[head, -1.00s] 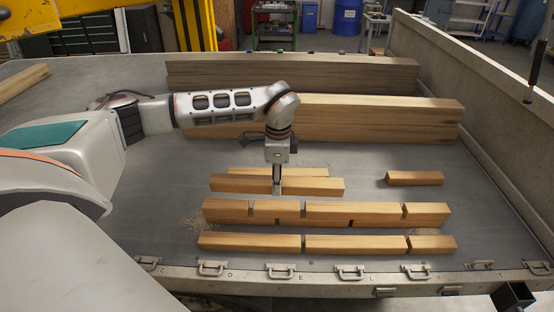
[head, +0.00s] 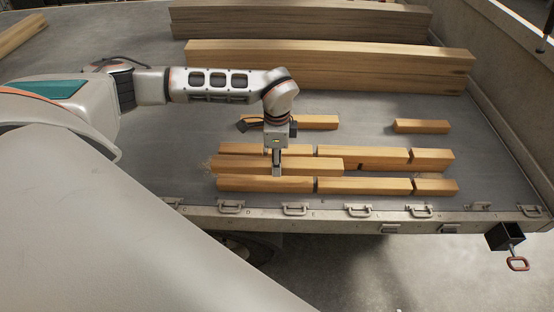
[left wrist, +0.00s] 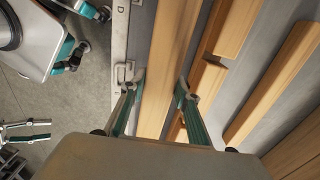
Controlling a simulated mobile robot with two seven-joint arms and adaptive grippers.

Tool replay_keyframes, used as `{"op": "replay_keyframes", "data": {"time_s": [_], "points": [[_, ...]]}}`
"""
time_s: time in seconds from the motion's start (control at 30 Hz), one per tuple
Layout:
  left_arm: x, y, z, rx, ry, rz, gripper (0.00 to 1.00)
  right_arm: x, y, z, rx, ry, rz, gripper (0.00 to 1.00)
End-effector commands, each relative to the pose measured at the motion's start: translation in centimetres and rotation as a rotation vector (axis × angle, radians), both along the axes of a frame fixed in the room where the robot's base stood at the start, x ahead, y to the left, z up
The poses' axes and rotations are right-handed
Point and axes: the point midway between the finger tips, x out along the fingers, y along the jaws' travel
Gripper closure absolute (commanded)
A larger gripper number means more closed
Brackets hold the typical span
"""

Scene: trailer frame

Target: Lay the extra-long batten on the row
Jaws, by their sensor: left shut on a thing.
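My left gripper (head: 277,171) is shut on a long light-wood batten (head: 316,167), which is level along the rows. In the head view the batten overlaps the gap between the front row (head: 365,187) and the row behind it (head: 365,157); its exact height is unclear. It hides the left part of the rear row's front face. In the left wrist view the held batten (left wrist: 168,60) runs between the fingers, near the bed's edge. The front row has narrow gaps between its pieces. My right gripper is out of view.
A loose batten (head: 315,122) lies behind the rows, partly hidden by my gripper. A short batten (head: 421,126) lies at the right. Thick beams (head: 350,70) are stacked further back. The front rim (head: 265,211) carries several handles. Bare bed shows around the short batten.

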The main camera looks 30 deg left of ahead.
Motion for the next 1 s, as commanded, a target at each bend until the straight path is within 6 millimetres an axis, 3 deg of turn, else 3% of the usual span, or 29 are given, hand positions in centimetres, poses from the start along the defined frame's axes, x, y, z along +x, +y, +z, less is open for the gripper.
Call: {"op": "replay_keyframes", "data": {"time_s": [0.53,1.0], "points": [[0.0,0.0,-4.2,-0.001,0.001,0.000,1.00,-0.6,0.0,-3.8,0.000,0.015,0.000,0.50],[0.1,0.0,-4.8,0.000,-0.001,0.000,1.00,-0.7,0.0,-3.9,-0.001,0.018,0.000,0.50]]}}
